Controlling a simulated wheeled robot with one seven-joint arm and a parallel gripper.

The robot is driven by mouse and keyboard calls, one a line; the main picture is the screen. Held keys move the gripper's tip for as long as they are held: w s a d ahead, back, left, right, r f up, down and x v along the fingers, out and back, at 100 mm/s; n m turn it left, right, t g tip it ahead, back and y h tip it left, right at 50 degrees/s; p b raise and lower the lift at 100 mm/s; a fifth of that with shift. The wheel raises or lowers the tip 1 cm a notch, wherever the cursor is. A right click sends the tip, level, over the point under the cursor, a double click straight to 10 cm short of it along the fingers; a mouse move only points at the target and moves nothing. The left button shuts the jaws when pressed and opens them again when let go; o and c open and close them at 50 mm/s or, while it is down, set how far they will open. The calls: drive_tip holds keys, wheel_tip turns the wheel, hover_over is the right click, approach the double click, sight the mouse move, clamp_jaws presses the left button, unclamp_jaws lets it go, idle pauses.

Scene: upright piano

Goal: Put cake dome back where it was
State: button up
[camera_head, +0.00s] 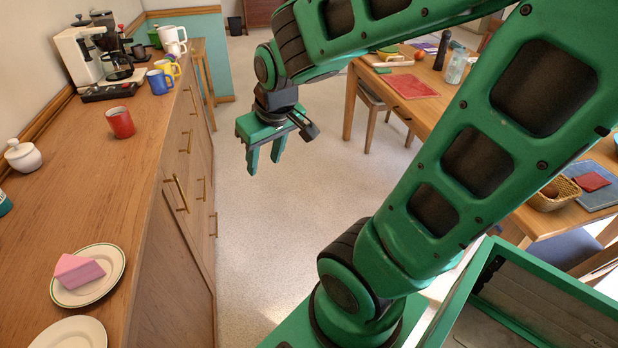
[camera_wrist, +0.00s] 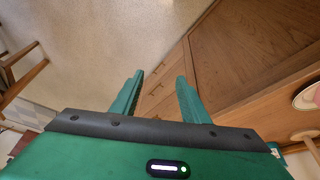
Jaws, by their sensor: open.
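I see no cake dome in either view. A pink cake slice (camera_head: 79,271) lies on a white plate with a green rim (camera_head: 106,280) on the wooden counter at the lower left. A second white plate (camera_head: 70,334) is partly cut off below it. My gripper (camera_head: 265,165) is open and empty, with its fingers pointing down over the floor, to the right of the counter. In the wrist view, my gripper (camera_wrist: 160,80) has its two fingers apart with nothing between them. A pale plate-like shape (camera_wrist: 309,96) shows at the right edge there.
The counter (camera_head: 100,195) holds a red mug (camera_head: 120,122), a white lidded jar (camera_head: 22,156), a blue mug (camera_head: 158,82) and a coffee machine (camera_head: 85,60). Its middle is clear. A wooden table (camera_head: 358,80) with several items stands at the right. Open floor (camera_head: 262,235) lies between.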

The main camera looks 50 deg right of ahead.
drive_tip(key=s+d+m+g, duration=0.2)
drive_tip(key=s, duration=0.6)
drive_tip(key=s+d+m+g, duration=0.2)
drive_tip(key=s+m, duration=0.1)
drive_tip(key=s, duration=0.4)
drive_tip(key=shift+s+d+y, duration=0.4)
drive_tip(key=shift+r, duration=0.1)
drive_tip(key=shift+w+f, duration=0.25)
drive_tip(key=shift+w, duration=0.3)
